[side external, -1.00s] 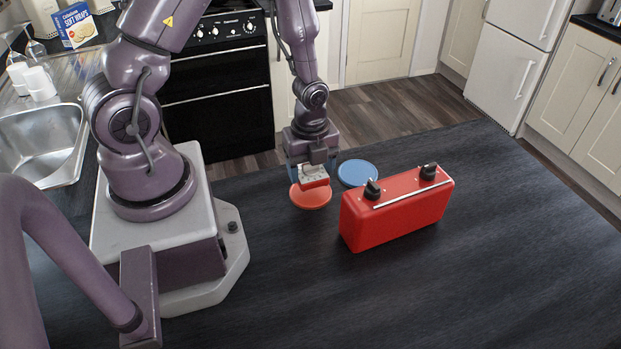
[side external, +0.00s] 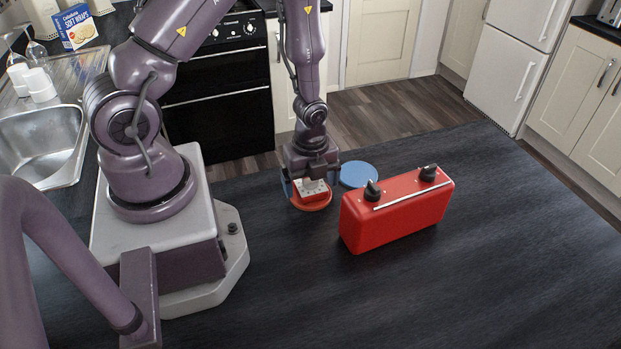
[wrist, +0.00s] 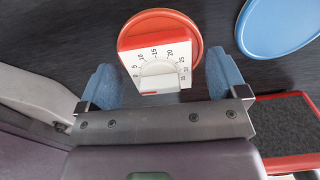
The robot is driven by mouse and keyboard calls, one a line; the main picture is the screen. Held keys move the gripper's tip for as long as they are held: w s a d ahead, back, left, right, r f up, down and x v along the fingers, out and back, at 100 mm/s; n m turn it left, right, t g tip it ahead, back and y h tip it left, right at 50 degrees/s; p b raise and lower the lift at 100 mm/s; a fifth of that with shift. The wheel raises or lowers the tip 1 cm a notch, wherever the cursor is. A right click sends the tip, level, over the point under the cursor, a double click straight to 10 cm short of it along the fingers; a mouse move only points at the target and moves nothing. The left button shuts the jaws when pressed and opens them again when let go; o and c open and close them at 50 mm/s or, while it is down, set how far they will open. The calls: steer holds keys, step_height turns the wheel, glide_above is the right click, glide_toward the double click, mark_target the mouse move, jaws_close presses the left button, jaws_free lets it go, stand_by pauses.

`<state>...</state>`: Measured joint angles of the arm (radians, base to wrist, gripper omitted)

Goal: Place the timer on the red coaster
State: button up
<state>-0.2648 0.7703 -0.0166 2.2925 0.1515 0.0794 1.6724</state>
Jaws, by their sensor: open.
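The timer (wrist: 158,66), red with a white numbered dial face, is on the red coaster (wrist: 163,20) in the wrist view. It covers part of the coaster, and its dial end reaches toward my gripper past the coaster's visible rim. In the side view the timer (side external: 309,190) sits at the red coaster (side external: 312,207), partly hidden by my gripper. My gripper (wrist: 162,82) is open, with its blue fingers on either side of the timer and gaps between. In the side view my gripper (side external: 308,187) is low over the coaster.
A blue coaster (side external: 357,174) lies just right of the red one. A red radio-like box (side external: 397,212) with black knobs stands right of my gripper, close by. The dark table (side external: 480,250) is clear to the right and in front.

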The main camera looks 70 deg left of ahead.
steer(key=shift+r, duration=0.15)
step_height(320, 180, up, 12)
step_height(320, 180, up, 11)
steer(key=n+t+y, duration=0.1)
steer(key=n+t, duration=0.1)
steer(key=n, duration=0.6)
glide_above(311, 195)
steer(key=s+d+r+n+t+h, duration=0.1)
steer(key=s+d+r+n+t, duration=0.2)
steer(key=s+r+n, duration=0.3)
step_height(311, 195, up, 4)
steer(key=d+n, duration=0.1)
steer(key=n, duration=0.3)
steer(key=shift+s+t, duration=0.3)
